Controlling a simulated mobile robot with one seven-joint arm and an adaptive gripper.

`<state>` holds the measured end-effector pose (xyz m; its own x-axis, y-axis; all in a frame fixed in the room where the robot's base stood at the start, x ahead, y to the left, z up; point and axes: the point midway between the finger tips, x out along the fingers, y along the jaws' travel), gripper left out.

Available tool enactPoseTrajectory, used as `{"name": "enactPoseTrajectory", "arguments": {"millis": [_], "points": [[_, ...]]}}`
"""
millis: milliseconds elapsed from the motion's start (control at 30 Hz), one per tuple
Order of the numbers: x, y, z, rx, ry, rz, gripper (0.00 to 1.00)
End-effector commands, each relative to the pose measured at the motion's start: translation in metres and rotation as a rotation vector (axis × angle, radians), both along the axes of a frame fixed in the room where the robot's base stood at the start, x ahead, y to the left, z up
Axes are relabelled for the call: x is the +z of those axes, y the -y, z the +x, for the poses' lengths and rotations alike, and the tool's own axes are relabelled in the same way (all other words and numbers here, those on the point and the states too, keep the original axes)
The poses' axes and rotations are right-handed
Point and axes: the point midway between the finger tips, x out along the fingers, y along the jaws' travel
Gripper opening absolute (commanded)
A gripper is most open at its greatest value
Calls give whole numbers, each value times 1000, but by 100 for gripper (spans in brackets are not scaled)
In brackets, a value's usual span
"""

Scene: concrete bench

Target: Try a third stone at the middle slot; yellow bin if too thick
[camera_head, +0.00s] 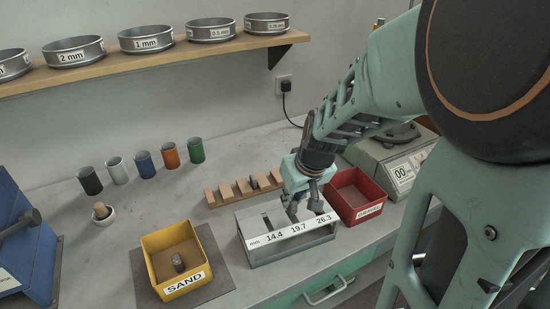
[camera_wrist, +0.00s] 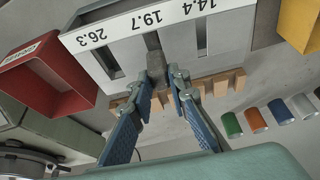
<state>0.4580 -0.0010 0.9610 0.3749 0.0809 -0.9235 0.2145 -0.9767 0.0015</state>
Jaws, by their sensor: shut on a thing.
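My gripper (camera_wrist: 165,78) is shut on a dark grey stone (camera_wrist: 154,63). In the wrist view the stone is at the back end of the middle slot of the grey gauge (camera_wrist: 85,52), in line with the 19.7 label; I cannot tell whether it has entered the slot. In the head view my gripper (camera_head: 302,211) is low over the gauge (camera_head: 290,251), whose front strip reads 14.4, 19.7 and 26.3, and mostly hides the stone. The yellow bin (camera_head: 148,264), labelled SAND, stands left of the gauge with one dark stone (camera_head: 178,262) inside.
Coloured cups (camera_head: 143,163) line the back left.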

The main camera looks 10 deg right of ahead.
Motion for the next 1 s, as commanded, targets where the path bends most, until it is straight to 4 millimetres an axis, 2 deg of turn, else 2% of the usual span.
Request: {"name": "enactPoseTrajectory", "arguments": {"millis": [1000], "points": [[-8, 0, 0, 0, 0, 0, 0]]}}
